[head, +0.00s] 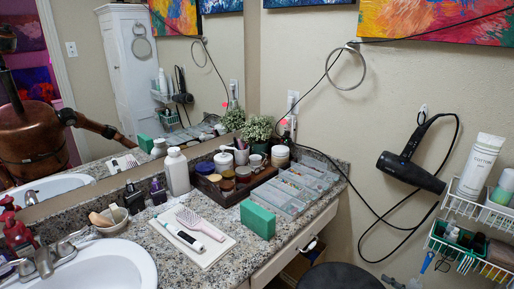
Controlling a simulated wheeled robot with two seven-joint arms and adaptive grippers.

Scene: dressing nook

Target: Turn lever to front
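A metal faucet (42,262) stands behind the white sink (105,268) at the lower left. A silver lever (68,246) sticks up on its right side, angled to the upper right. A red jointed part (17,234), which looks like my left gripper, comes in at the left edge, just above and behind the faucet. It covers the area on the faucet's left, so I cannot tell whether it touches a lever there or whether its fingers are open. My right gripper is out of view.
A bowl with a brush (110,222), dark bottles (134,197) and a white bottle (177,172) stand behind the sink. A towel (193,246) with a hairbrush, a green block (257,219) and clear trays (290,190) lie further right. A mirror (100,110) backs the counter.

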